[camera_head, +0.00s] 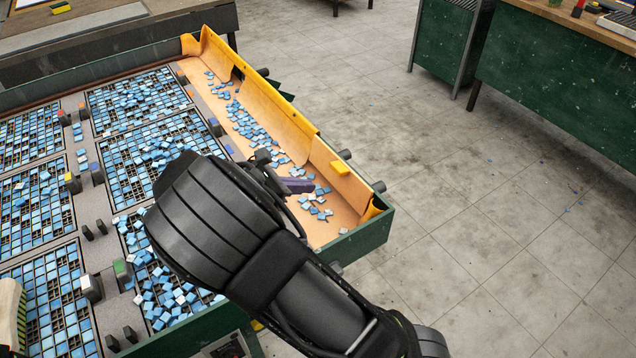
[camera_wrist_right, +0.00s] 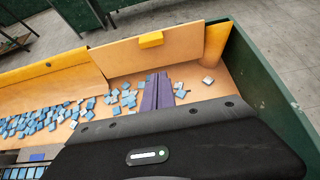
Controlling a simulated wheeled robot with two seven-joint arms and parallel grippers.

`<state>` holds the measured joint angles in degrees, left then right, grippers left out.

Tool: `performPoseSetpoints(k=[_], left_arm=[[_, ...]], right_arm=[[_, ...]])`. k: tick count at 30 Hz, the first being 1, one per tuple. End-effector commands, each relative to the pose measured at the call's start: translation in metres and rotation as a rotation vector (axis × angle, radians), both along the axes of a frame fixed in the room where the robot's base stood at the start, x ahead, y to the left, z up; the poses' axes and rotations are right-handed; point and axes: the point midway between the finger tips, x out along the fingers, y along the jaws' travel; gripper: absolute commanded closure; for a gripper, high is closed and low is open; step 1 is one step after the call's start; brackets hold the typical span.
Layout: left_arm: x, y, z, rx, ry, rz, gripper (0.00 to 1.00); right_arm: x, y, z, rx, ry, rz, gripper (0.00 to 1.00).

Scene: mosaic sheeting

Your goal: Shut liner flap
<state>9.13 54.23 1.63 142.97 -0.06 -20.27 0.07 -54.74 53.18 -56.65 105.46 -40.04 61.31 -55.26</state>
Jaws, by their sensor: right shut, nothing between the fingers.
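The liner flap (camera_head: 341,179) is a tan panel with a yellow tab (camera_head: 340,168) at its upper edge. It stands along the outer long side of the orange-lined trough, near the close end. In the right wrist view the flap (camera_wrist_right: 130,60) rises behind the fingers, its tab (camera_wrist_right: 151,40) at the top. My right gripper (camera_head: 302,186) has purple fingers, shut and empty, over the trough floor on the inner side of the flap. The fingers (camera_wrist_right: 157,92) point toward the flap; contact cannot be told. My left gripper is not in view.
Blue and white tiles (camera_head: 255,130) lie loose along the trough floor, some near the fingers. Tile grids (camera_head: 135,100) fill the bench to the left. A green end wall (camera_head: 365,237) bounds the trough. Open floor (camera_head: 480,210) lies to the right.

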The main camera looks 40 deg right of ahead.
Motion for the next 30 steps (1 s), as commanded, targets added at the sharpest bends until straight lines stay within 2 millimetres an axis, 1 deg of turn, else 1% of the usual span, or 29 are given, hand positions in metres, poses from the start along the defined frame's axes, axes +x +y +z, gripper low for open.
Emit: performPoseSetpoints(k=[1,3,6,9,13,20,22,24,26,30], left_arm=[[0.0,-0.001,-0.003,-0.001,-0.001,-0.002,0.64],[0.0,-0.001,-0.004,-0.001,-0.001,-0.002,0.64],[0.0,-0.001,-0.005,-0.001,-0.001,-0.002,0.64],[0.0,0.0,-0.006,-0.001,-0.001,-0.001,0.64],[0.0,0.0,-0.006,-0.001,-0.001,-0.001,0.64],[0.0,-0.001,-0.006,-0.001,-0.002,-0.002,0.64],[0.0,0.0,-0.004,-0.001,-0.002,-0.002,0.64],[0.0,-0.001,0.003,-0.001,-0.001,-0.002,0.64],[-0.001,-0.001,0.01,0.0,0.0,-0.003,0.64],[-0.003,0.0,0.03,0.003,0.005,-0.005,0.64]], right_arm=[[0.001,0.011,0.004,0.004,-0.003,0.003,1.0],[0.001,0.023,0.011,0.002,-0.002,0.002,1.0],[0.002,0.038,0.019,0.002,-0.002,0.002,1.0],[0.001,0.047,0.025,0.001,-0.001,0.001,1.0],[0.001,0.052,0.028,0.001,0.0,0.0,1.0],[0.001,0.052,0.028,0.0,0.001,-0.001,1.0],[0.001,0.052,0.03,0.0,0.0,0.001,0.94],[0.002,0.055,0.036,-0.018,0.005,0.011,0.89],[0.0,0.053,0.041,-0.056,0.014,0.012,0.84],[-0.007,0.042,0.054,-0.16,0.034,-0.004,0.72]])
